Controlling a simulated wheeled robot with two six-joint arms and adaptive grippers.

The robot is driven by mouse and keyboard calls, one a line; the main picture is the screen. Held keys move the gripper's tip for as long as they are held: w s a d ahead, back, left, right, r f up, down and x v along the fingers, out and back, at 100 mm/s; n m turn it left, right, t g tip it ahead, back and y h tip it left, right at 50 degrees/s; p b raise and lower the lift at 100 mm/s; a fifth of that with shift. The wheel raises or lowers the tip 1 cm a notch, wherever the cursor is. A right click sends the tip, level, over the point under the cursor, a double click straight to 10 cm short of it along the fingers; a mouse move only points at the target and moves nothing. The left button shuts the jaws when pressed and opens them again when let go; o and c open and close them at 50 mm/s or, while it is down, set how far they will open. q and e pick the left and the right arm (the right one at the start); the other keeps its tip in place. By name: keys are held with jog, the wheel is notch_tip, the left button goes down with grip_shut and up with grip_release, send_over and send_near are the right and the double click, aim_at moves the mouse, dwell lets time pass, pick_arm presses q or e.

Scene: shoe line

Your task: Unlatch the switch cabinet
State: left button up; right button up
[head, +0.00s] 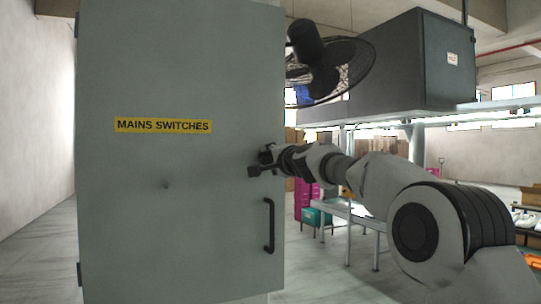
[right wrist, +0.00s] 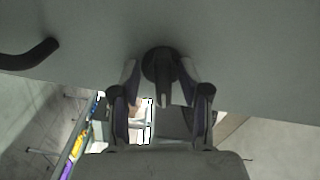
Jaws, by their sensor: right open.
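The switch cabinet (head: 180,210) is a tall grey box with its door shut, carrying a yellow "MAINS SWITCHES" label (head: 163,125). A black bar handle (head: 269,226) is low on the door's right side; part of it also shows at the left of the right wrist view (right wrist: 30,56). My right gripper (head: 262,162) is at the door's right edge, above the handle. In the right wrist view a dark round latch knob (right wrist: 158,64) on the door sits between the open fingers (right wrist: 160,78), one on each side. Whether they touch it I cannot tell. My left gripper is out of view.
A black fan (head: 325,65) stands behind the cabinet's right edge. A dark overhead machine housing (head: 390,65) and a grey-framed line (head: 345,215) are at the right. Pink and teal boxes (head: 317,216) stand behind. Floor left of the cabinet is clear.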

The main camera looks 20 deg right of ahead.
jog(key=shift+s+r, duration=0.1)
jog(key=shift+s, duration=0.2)
jog(key=shift+s+d+r, duration=0.1)
jog(key=shift+s+r, duration=0.05)
jog(key=shift+s, duration=0.15)
grip_shut()
jog(key=shift+r+m, duration=0.2)
jog(key=shift+m, duration=1.6)
grip_release()
jog(key=shift+w+f, duration=0.3)
jog(key=shift+w, duration=0.15)
jog(key=shift+s, duration=0.25)
